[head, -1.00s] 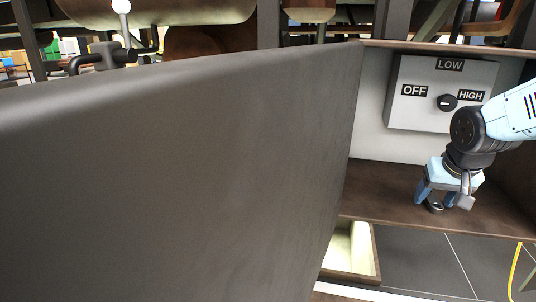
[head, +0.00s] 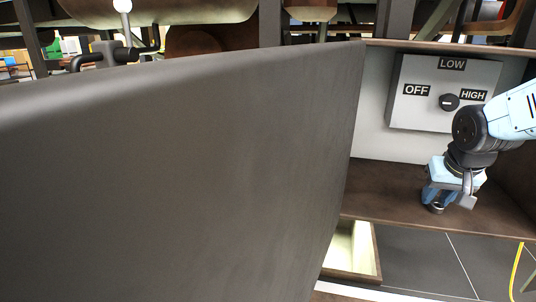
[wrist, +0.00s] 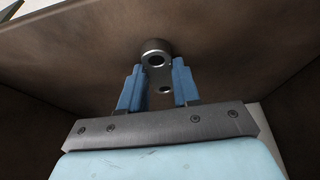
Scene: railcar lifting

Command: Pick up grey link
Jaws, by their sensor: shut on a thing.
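The grey link (wrist: 157,54) is a metal piece with a round ringed end and a smaller hole in its flat part. In the wrist view it lies on the brown shelf, its flat part between the blue fingers of my gripper (wrist: 160,88). In the head view the link (head: 436,209) shows as a small dark round end under the fingertips of my gripper (head: 437,203). My gripper is shut on the link, low over the shelf. The link's near end is partly hidden by the gripper.
A brown shelf (head: 400,198) with side walls surrounds the gripper. Behind it is a grey switch box (head: 440,95) with a dial and OFF, LOW and HIGH labels. A large dark panel (head: 180,180) fills the left. An open drawer-like box (head: 352,250) sits below.

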